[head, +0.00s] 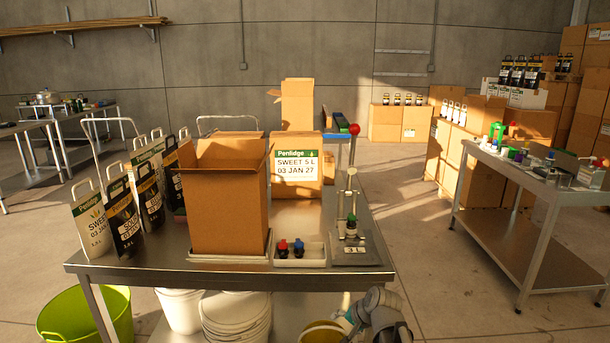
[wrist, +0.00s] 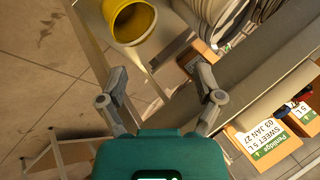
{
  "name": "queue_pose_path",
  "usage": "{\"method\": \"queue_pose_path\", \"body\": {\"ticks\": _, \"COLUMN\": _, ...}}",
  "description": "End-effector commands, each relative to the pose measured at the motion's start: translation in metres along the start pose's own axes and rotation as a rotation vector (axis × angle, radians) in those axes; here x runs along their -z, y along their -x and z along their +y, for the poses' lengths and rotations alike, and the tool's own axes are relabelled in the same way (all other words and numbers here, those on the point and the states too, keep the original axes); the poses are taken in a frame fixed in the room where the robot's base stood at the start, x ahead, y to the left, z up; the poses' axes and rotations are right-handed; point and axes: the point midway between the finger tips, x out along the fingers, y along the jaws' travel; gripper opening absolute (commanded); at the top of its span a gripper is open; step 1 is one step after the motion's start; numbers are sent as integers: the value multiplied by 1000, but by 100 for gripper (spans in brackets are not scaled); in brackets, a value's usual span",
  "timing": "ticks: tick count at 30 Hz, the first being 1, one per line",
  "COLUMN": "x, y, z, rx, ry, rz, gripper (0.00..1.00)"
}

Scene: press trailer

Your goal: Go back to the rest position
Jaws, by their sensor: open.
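My gripper (wrist: 160,76) shows in the wrist view with its two grey fingers spread wide apart. It is open, and nothing is held between the fingers. Part of my arm (head: 380,315) shows low in the head view, in front of the steel table (head: 225,274). The fingertips cannot be made out there. In the wrist view a yellow bucket (wrist: 146,27) lies beyond the left finger. The right fingertip overlaps a small brown-edged object in the picture; whether they touch cannot be told.
An open carton (head: 228,215), standing bags (head: 90,222), a white tray (head: 288,262) with red and blue caps and a small press stand (head: 351,225) fill the table. White buckets (head: 236,318) and a green tub (head: 62,325) are below. Open floor (head: 440,290) lies right, before another table (head: 520,182).

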Motion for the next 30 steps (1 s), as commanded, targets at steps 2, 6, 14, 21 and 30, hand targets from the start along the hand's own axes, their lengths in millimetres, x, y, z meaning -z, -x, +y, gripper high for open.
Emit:
{"method": "queue_pose_path", "body": {"ticks": 2, "x": -19, "y": 0, "z": 22, "rx": -89, "ry": 90, "rz": -51, "gripper": 84}}
{"method": "queue_pose_path", "body": {"ticks": 6, "x": -43, "y": 7, "z": 55, "rx": -235, "ry": 227, "rz": -145, "gripper": 84}}
{"method": "queue_pose_path", "body": {"ticks": 14, "x": -72, "y": 24, "z": 98, "rx": -422, "ry": 380, "rz": -285, "gripper": 84}}
{"method": "queue_pose_path", "body": {"ticks": 21, "x": -82, "y": 43, "z": 108, "rx": -510, "ry": 452, "rz": -363, "gripper": 84}}
{"method": "queue_pose_path", "body": {"ticks": 30, "x": -76, "y": 66, "z": 93, "rx": -507, "ry": 450, "rz": -361, "gripper": 84}}
